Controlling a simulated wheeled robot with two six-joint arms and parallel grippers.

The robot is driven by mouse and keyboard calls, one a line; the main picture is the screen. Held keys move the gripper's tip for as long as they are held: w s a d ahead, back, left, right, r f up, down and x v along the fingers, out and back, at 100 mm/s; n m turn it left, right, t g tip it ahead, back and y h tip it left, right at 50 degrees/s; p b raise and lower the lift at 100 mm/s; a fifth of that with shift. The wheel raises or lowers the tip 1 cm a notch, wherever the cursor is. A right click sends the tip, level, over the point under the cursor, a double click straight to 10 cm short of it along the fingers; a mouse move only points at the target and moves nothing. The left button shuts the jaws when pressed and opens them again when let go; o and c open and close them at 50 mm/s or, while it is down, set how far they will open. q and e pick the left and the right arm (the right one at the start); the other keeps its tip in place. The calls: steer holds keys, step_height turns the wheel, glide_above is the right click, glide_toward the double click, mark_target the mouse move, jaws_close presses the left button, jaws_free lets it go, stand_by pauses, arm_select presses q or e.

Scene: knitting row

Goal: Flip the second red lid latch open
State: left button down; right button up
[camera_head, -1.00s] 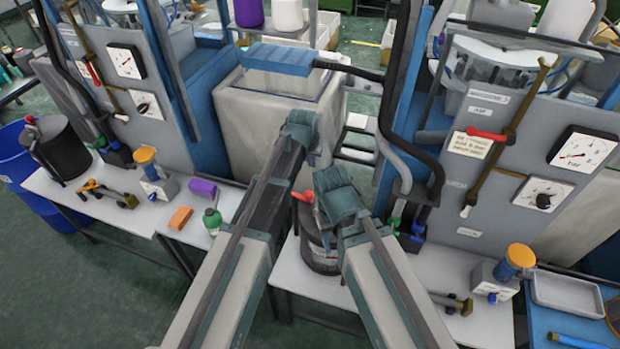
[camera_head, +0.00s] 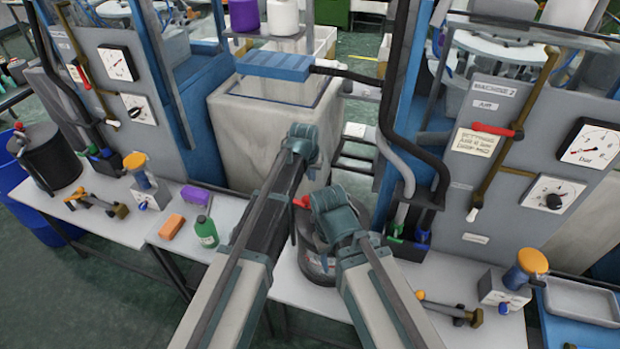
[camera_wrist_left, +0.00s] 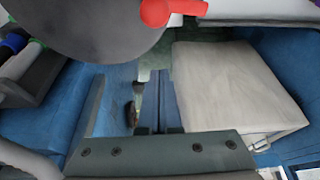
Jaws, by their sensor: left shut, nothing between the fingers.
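A dark round can (camera_head: 318,262) stands on the bench in the head view, partly hidden by my arms. Its red lid latch (camera_head: 302,202) shows between the two arms. In the left wrist view the red latch (camera_wrist_left: 174,11) is at the top edge, against the dark can (camera_wrist_left: 90,25). My left gripper (camera_wrist_left: 160,75) is shut and empty, apart from the latch and below it in that picture. In the head view my left fingers are hard to make out. My right fingers cannot be made out there. Another dark can (camera_head: 55,160) with a red latch (camera_head: 18,134) stands at far left.
A grey box (camera_head: 265,125) with a blue lid part (camera_head: 275,66) stands behind my arms. A green bottle (camera_head: 206,232), an orange block (camera_head: 172,226) and a purple block (camera_head: 195,195) are on the bench at left. A gauge panel (camera_head: 520,150) rises at right.

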arm_select(q)
steer(key=x, duration=0.1)
steer(key=b+x, duration=0.1)
steer(key=x, duration=0.1)
steer(key=shift+s+f+b, duration=0.1)
steer(key=shift+s+b, duration=0.2)
steer(key=shift+b, duration=0.1)
steer(key=s, duration=0.1)
steer(key=s+a, duration=0.1)
steer(key=s, duration=0.1)
steer(key=shift+s, duration=0.3)
steer(key=shift+w, duration=0.1)
arm_select(e)
step_height(320, 180, down, 3)
